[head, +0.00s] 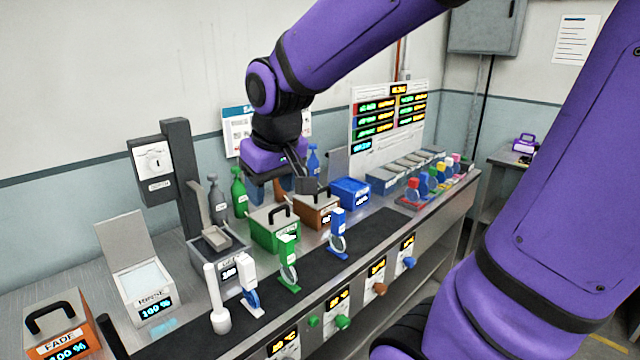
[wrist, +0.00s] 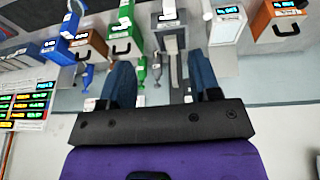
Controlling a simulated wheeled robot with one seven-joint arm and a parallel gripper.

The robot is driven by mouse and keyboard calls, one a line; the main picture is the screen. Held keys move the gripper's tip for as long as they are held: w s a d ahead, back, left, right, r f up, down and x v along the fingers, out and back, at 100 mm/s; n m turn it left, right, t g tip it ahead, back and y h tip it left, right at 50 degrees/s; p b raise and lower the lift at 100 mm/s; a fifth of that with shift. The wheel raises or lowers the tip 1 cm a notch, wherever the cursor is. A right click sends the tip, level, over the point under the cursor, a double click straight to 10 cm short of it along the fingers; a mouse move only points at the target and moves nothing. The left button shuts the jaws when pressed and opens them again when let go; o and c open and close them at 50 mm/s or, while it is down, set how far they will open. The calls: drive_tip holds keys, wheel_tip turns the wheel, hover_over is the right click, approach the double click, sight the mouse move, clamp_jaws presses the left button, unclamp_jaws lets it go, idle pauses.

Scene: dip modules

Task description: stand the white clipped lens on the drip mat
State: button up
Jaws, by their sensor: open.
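The white clipped lens (head: 246,268) stands upright on the dark drip mat (head: 375,230), towards its near left end; its lower part looks blue. In the wrist view its white top (wrist: 168,9) seems to show at the upper edge. My gripper (head: 279,184) is above the back of the bench, behind the green tank, well apart from the lens. In the wrist view my gripper's two blue fingers (wrist: 160,72) are spread with nothing held between them.
A green clipped lens (head: 288,262) and a blue one (head: 338,232) stand further along the mat. A white rod-like tool (head: 216,300) is beside the white lens.

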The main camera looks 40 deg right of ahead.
drive_tip(key=s+r+t, duration=0.1)
drive_tip(key=s+r, duration=0.3)
drive_tip(key=s, duration=0.8)
drive_tip(key=shift+s+r+t+y, duration=0.2)
drive_tip(key=shift+t+y, duration=0.1)
